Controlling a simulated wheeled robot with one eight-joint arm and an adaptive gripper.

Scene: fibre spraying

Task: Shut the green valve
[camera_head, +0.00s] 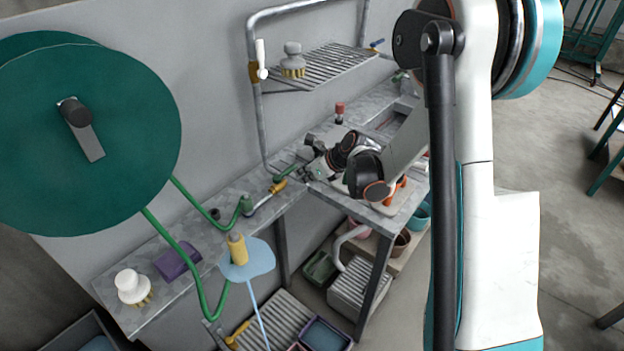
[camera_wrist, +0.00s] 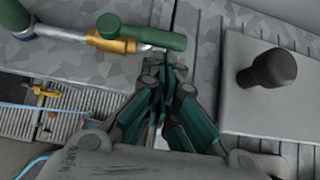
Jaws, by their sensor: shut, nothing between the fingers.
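The green valve has a green lever handle (camera_wrist: 150,36) on a brass body (camera_wrist: 112,43) in the wrist view. The handle lies roughly along the pipe and reaches past the brass body to the right. In the head view its green handle (camera_head: 288,171) shows above the brass part (camera_head: 278,187) at the edge of the worktop. My gripper (camera_wrist: 168,78) is shut and empty, its fingertips just below the handle's right end; I cannot tell if they touch it. In the head view my gripper (camera_head: 316,170) is small, partly hidden by my arm, just right of the valve.
A grey plate with a black knob (camera_wrist: 267,69) lies right of my gripper. A large green hose reel (camera_head: 130,150) fills the left. A wire rack (camera_head: 325,68) hangs above the worktop.

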